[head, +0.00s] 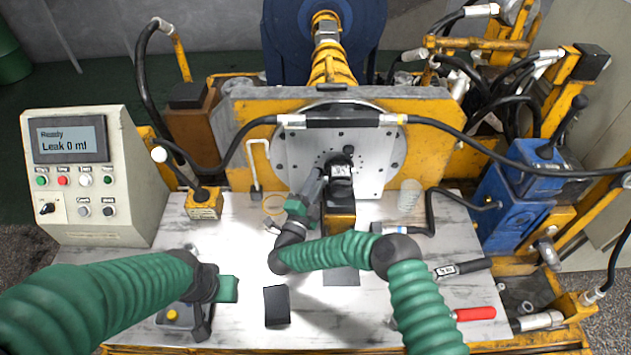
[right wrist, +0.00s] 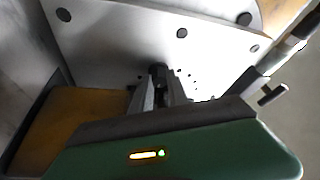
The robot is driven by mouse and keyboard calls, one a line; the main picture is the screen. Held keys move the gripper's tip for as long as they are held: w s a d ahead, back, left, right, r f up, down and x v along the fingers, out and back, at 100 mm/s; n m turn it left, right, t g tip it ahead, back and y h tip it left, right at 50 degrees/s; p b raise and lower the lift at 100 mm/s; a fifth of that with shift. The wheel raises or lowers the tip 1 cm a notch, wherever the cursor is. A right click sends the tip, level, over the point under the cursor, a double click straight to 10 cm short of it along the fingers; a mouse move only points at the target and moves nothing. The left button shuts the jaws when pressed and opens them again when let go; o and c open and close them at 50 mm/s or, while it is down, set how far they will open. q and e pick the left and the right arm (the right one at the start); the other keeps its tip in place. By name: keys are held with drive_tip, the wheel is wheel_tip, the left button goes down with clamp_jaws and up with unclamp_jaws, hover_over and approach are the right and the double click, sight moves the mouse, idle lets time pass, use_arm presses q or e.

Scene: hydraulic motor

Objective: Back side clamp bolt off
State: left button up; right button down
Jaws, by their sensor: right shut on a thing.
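The round grey mounting plate (head: 280,160) stands upright at the back of the bench, with holes around its middle. A dark motor part (head: 341,163) sits at its centre above a yellow block (head: 339,212). My right gripper (head: 318,178) reaches up to the left side of this part. In the right wrist view my right gripper (right wrist: 157,90) is shut on a small dark bolt-like thing (right wrist: 158,71) in front of the plate (right wrist: 110,40). The fingers hide most of it, and I cannot tell whether it is still seated. My left gripper (head: 203,318) points down at the front left; its fingers are unclear.
A control box (head: 92,210) reading "Leak 0 ml" stands at the left. A black block (head: 276,305) lies on the bench front. A red-handled tool (head: 474,314) and a dark-handled tool (head: 462,268) lie at the right. Black hoses (head: 470,135) cross above the bench.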

drive_tip(key=shift+s+a+f, duration=0.15)
drive_tip(key=shift+a+f, duration=0.1)
drive_tip(key=shift+f, duration=0.1)
drive_tip(key=c, duration=1.6)
unclamp_jaws()
drive_tip(key=shift+o, duration=1.5)
drive_tip(key=shift+a+r, duration=0.1)
